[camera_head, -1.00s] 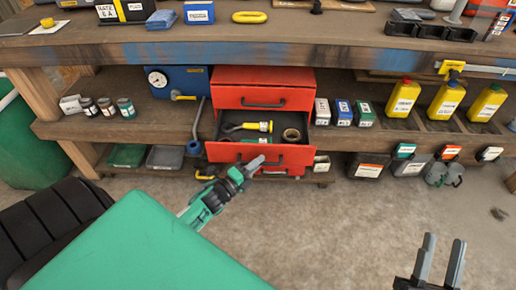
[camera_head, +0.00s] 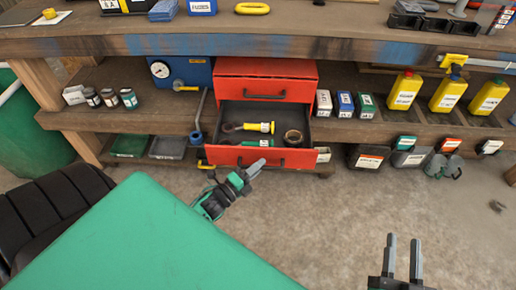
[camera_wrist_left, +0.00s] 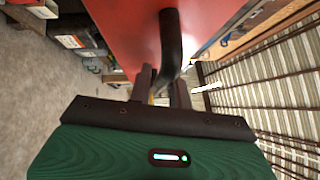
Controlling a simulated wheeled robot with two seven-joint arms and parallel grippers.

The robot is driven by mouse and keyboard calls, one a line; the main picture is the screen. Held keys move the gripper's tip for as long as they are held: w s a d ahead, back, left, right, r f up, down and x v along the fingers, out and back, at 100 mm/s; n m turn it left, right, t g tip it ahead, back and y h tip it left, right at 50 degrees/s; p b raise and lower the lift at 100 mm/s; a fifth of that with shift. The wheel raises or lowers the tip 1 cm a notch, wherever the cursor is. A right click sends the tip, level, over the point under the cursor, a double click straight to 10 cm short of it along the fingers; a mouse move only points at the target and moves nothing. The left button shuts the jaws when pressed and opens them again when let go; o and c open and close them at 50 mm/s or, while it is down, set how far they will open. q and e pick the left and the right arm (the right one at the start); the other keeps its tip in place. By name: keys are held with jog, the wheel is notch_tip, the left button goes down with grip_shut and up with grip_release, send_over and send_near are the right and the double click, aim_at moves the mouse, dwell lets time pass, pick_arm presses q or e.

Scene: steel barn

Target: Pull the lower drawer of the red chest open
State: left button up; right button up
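The red chest (camera_head: 265,68) stands on the shelf under the workbench. Its upper drawer (camera_head: 240,92) is closed. Its lower drawer (camera_head: 225,155) is well out, showing a yellow-and-black tool (camera_head: 250,127), a green item (camera_head: 252,142) and a roll of tape (camera_head: 293,137) inside. My left gripper (camera_head: 256,168) is at the lower drawer's front. My right gripper (camera_head: 403,260) is open and empty at the lower right, away from the chest.
Small boxes (camera_head: 345,104) and yellow bottles (camera_head: 404,91) stand right of the chest. A blue gauge box (camera_head: 180,72) and small jars (camera_head: 110,97) are at its left. Bins (camera_head: 368,158) sit on the low shelf. The concrete floor in front is clear.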

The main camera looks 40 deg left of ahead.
pick_arm(q)
jog(key=shift+o, duration=1.1)
